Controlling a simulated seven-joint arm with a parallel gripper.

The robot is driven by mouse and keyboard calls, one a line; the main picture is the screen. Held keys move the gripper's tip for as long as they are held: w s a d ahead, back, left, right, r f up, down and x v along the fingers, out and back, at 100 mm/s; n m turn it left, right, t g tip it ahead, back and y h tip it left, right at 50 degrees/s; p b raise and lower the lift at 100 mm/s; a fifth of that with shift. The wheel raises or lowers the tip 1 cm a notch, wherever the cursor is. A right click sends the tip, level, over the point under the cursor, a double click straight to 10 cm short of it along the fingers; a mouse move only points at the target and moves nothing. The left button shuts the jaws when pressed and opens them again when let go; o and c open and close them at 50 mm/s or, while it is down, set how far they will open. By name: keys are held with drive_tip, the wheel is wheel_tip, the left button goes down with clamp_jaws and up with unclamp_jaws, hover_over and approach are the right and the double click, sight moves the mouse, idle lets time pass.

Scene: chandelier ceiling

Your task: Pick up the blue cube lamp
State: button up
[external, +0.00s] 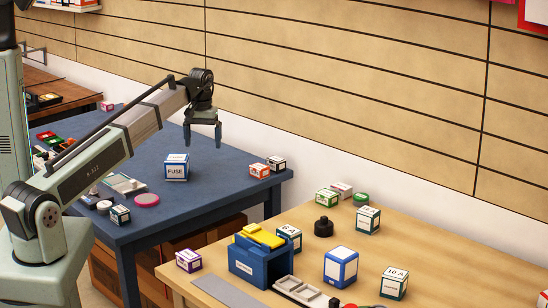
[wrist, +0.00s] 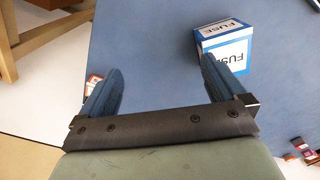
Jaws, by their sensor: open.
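A cube with blue edges and plain white faces (external: 341,267) stands on the wooden table at the front right; it has no readable label, and I cannot tell whether it is a lamp. A blue-edged white cube marked FUSE (external: 176,167) stands on the blue table. The FUSE cube also shows in the wrist view (wrist: 226,45), beyond and partly behind the right finger. My gripper (external: 203,142) is open and empty above the blue table, to the right of and higher than the FUSE cube. Its two fingers are wide apart in the wrist view (wrist: 162,75).
A blue bin with yellow things (external: 258,262), a black round piece (external: 324,227) and several labelled boxes crowd the wooden table (external: 420,250). A pink disc (external: 146,200) lies left of the FUSE cube.

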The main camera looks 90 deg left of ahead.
drive_tip(key=w+d+m, duration=0.3)
drive_tip(key=w+d, duration=0.9)
drive_tip(key=w, duration=0.3)
drive_tip(key=m, duration=0.4)
approach(341, 252)
drive_tip(key=shift+s+d+f, duration=0.15)
drive_tip(key=shift+s+f, duration=0.15)
drive_tip(key=shift+s, duration=0.45)
drive_tip(key=n, duration=0.2)
drive_tip(key=w+n, duration=0.1)
drive_tip(key=n, duration=0.1)
drive_tip(key=shift+r, duration=0.2)
drive_tip(key=n, duration=0.3)
drive_tip(key=shift+w+n, duration=0.2)
drive_tip(key=shift+n, duration=0.2)
drive_tip(key=n, duration=0.9)
drive_tip(key=shift+n, duration=0.4)
wheel_tip(341, 252, down, 8)
drive_tip(key=shift+w+f, duration=0.15)
drive_tip(key=shift+f, duration=2.75)
drive_tip(key=shift+c, duration=0.4)
